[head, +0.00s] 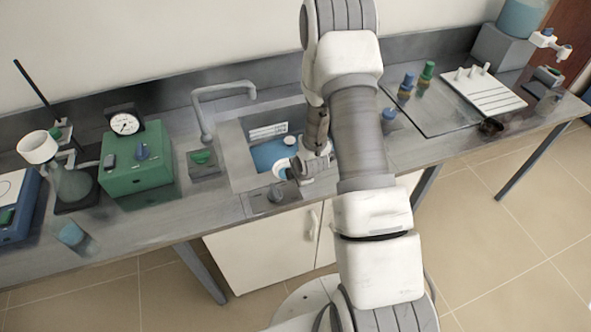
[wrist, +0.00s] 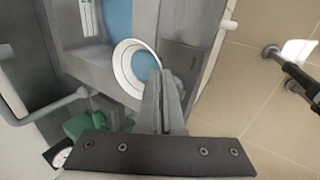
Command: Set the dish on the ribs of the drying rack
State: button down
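The dish (wrist: 122,72) is a round white-rimmed piece with a blue inside. In the head view the dish (head: 279,169) shows over the front part of the sink, left of my gripper (head: 296,178). In the wrist view my gripper (wrist: 160,76) has its fingers close together at the dish's rim and appears shut on it. The fingers hide part of the rim. The drying rack (head: 497,100) is a white ribbed board with several pegs along its back, on the counter at the right, well away from my gripper.
The sink (head: 240,160) holds blue water and a small white round item (head: 290,140). A tap (head: 205,115) stands at its left. Blue and green bottles (head: 427,72) stand left of the rack, and a dark bowl (head: 490,127) sits at its front edge.

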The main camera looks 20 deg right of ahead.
jog(key=s+a+m+g+h, duration=0.2)
jog(key=s+m, duration=0.4)
jog(key=m, duration=0.3)
jog(key=s+a+m+g+h, duration=0.3)
jog(key=s+m, duration=0.4)
jog(key=m, duration=0.3)
jog(key=shift+r+g+h, duration=0.45)
jog(key=shift+g+h, duration=0.05)
jog(key=shift+g, duration=0.2)
